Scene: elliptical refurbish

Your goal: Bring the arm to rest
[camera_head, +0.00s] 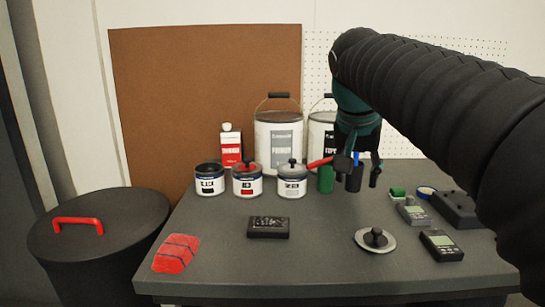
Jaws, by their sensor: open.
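My arm reaches in from the right in a black ribbed sleeve. My gripper (358,172) points down over the back right of the dark grey table (325,232). Its fingers are apart and I see nothing held between them. A dark cup with a red-handled tool and a blue item (354,160) stands behind or beside the fingers. I cannot tell whether the gripper touches any of these.
Three small cans (247,181), a red-labelled bottle (231,147) and large pails (279,141) stand at the back. A black box (268,227), red block (176,253), round knobbed disc (375,241) and meters (441,245) lie nearer. A lidded bin (95,225) stands left.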

